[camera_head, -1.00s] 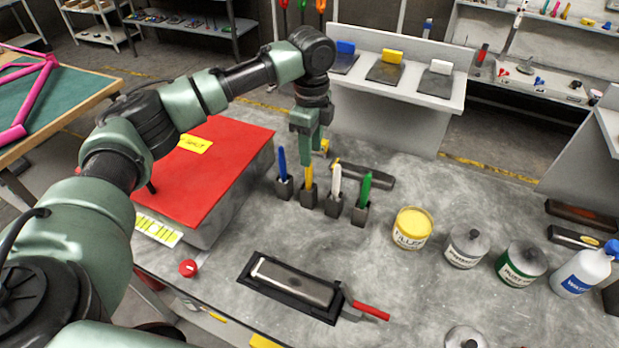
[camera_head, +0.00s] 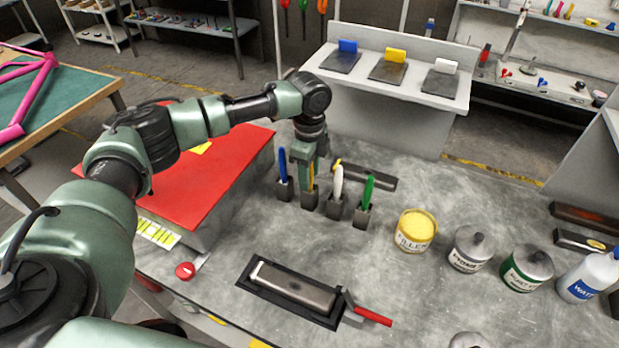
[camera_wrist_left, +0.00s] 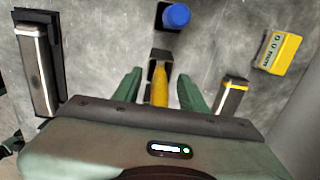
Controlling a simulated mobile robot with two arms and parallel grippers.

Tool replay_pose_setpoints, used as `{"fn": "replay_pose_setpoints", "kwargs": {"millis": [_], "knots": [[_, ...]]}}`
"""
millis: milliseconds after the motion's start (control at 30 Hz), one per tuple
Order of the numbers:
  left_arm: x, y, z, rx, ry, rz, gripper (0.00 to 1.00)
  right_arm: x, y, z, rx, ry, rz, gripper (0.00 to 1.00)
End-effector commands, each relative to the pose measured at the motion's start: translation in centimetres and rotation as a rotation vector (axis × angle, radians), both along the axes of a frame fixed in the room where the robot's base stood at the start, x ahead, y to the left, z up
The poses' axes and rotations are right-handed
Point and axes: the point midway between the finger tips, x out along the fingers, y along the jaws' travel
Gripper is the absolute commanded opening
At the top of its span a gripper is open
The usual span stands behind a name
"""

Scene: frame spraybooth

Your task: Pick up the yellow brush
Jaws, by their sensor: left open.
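The yellow brush (camera_head: 313,184) stands upright in a small dark holder (camera_head: 310,200) on the grey bench, between the blue brush (camera_head: 283,165) and the white brush (camera_head: 338,182). My left gripper (camera_head: 308,176) points down over it and partly hides it. In the left wrist view the yellow brush (camera_wrist_left: 160,86) lies between the two open fingers (camera_wrist_left: 160,82), with gaps on both sides. The fingers are not closed on it. My right gripper is not in view.
The green brush (camera_head: 367,188) stands right of the white one. A dark bar (camera_head: 370,178) lies behind. The red-topped block (camera_head: 225,165) is at left, cans such as the yellow filler tin (camera_head: 415,231) at right, and a black tray (camera_head: 248,283) in front.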

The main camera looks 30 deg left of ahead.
Motion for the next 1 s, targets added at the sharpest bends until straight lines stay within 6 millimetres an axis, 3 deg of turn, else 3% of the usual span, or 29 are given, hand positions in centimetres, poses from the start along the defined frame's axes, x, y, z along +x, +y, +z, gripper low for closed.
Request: {"fn": "replay_pose_setpoints", "kwargs": {"millis": [333,500,1000], "knots": [[0.0,-0.1,-1.1,0.000,0.000,-0.001,0.42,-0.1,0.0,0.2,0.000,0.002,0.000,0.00],[0.0,-0.1,-1.1,-0.001,0.000,-0.001,0.00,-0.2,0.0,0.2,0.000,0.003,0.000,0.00],[0.1,-0.1,-0.1,-0.002,-0.003,-0.001,0.00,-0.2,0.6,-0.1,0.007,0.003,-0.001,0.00]]}}
